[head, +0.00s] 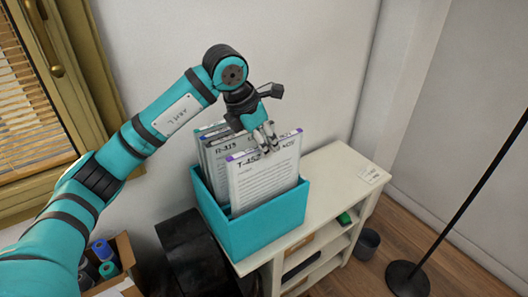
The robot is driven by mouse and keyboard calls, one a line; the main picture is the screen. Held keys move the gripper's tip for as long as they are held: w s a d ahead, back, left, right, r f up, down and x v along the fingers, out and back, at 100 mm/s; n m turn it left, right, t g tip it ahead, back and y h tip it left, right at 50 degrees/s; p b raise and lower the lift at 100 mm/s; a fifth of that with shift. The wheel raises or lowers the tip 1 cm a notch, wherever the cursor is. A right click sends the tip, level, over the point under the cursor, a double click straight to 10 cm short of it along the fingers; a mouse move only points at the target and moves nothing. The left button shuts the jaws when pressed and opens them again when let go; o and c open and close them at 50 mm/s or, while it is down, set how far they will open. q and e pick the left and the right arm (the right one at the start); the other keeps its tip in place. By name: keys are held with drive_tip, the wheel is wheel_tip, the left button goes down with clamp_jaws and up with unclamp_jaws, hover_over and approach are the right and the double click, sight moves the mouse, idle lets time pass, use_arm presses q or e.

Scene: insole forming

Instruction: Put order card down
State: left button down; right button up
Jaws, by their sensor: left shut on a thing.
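My right gripper is not in view.
The box stands on a cream shelf unit (334,172) against the wall, with bare top to its right and a small paper (374,173). A lamp stand (408,277) and a bin (367,243) are at right. A carton (123,276) with rolls is at lower left.

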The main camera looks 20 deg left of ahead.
use_arm(q)
wheel_tip(320, 180, down, 4)
drive_tip(key=shift+r+p, duration=0.15)
drive_tip(key=shift+p, duration=0.25)
drive_tip(key=shift+f, duration=0.2)
drive_tip(key=c, duration=1.3)
unclamp_jaws()
drive_tip(key=shift+r, duration=0.1)
drive_tip(key=b+v, duration=0.2)
drive_tip(key=v, duration=1)
drive_tip(key=shift+r, duration=0.1)
